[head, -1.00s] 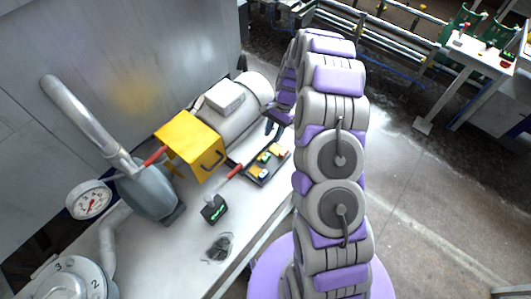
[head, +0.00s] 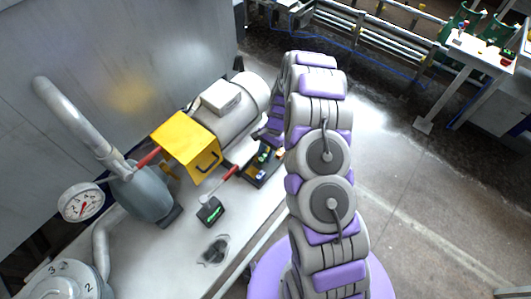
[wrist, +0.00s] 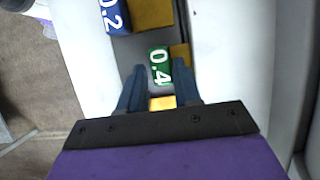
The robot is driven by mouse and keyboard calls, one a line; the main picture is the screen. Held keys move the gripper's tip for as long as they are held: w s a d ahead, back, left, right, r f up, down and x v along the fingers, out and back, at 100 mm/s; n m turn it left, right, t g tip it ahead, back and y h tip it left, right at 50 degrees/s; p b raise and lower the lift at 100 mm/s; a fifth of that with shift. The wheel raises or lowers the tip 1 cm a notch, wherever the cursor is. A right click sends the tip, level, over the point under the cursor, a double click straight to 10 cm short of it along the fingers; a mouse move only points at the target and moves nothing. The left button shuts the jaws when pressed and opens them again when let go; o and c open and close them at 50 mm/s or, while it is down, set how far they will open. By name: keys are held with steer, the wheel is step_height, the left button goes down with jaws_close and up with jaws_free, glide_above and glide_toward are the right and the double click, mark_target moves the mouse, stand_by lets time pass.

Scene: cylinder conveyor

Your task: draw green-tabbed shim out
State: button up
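The green tab marked 0.4 (wrist: 158,65) shows in the wrist view, just ahead of and between my fingertips. A yellow piece (wrist: 180,54) sits beside it. My gripper (wrist: 158,72) is open, with its two dark blue fingers apart; I see no clear contact with the tab. A blue tab marked 0.2 (wrist: 113,16) lies farther up and left, next to another yellow piece (wrist: 152,13). A yellow patch (wrist: 162,103) shows between the fingers. In the head view my gripper is over the dark tray (head: 252,181), partly hiding it and its tabs.
A yellow guard (head: 187,145) and a grey motor (head: 245,100) stand beside the tray. A red-handled tool (head: 225,177), a small dark box with a green display (head: 211,211) and a dark patch (head: 215,251) are on the bench. A gauge (head: 82,203) is at left.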

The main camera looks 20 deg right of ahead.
steer(key=shift+a, duration=0.25)
jaws_close()
steer(key=shift+s, duration=0.1)
steer(key=s+d, duration=0.1)
steer(key=s+d+p, duration=0.1)
steer(key=s, duration=0.1)
steer(key=shift+s+d, duration=0.1)
steer(key=shift+d, duration=0.05)
steer(key=shift+s+f, duration=0.1)
steer(key=shift+o, duration=0.4)
jaws_free()
steer(key=shift+s, duration=0.1)
steer(key=shift+d, duration=0.1)
